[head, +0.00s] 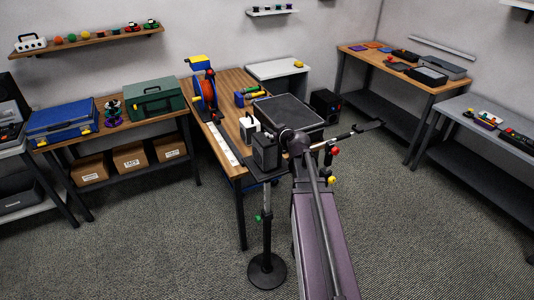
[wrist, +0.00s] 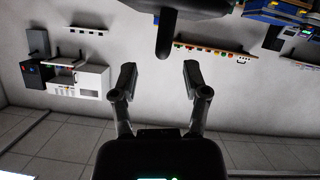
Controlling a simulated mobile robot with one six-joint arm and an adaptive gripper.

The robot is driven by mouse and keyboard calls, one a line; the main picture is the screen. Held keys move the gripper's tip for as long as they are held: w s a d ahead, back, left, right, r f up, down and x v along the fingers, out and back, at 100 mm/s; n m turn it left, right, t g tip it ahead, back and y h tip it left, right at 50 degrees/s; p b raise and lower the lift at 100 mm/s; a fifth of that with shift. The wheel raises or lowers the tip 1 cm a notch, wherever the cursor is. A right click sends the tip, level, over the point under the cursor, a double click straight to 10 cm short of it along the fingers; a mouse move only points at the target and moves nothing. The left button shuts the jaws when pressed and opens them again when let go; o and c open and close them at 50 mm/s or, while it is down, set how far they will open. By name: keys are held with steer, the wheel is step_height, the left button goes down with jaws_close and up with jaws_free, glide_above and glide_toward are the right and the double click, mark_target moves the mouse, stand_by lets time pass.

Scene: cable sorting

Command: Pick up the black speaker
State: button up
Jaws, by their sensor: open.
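A black speaker (head: 265,151), box-shaped, stands upright on a small dark platform on a pole stand, in the middle of the head view just left of my arm. Another black box (head: 325,104), possibly also a speaker, is on the floor by the back wall. My gripper (wrist: 158,78) is open in the wrist view, its two dark fingers apart with nothing held between them. In the head view my arm reaches up past the right side of the stand; the gripper's fingers are not clear there. I cannot make out the speaker on the stand in the wrist view.
The stand's round base (head: 266,270) is on the carpet. Behind it a wooden table (head: 233,77) carries an orange cable reel (head: 208,91) and a dark tray (head: 288,112). Benches line both sides. The carpet at front left and right is clear.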

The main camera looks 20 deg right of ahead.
mark_target(269, 130)
steer(key=shift+w+f, duration=0.1)
steer(key=shift+w, duration=0.1)
steer(key=shift+b+x, duration=0.9)
steer(key=shift+x, duration=1.7)
steer(key=shift+a, duration=0.15)
jaws_close()
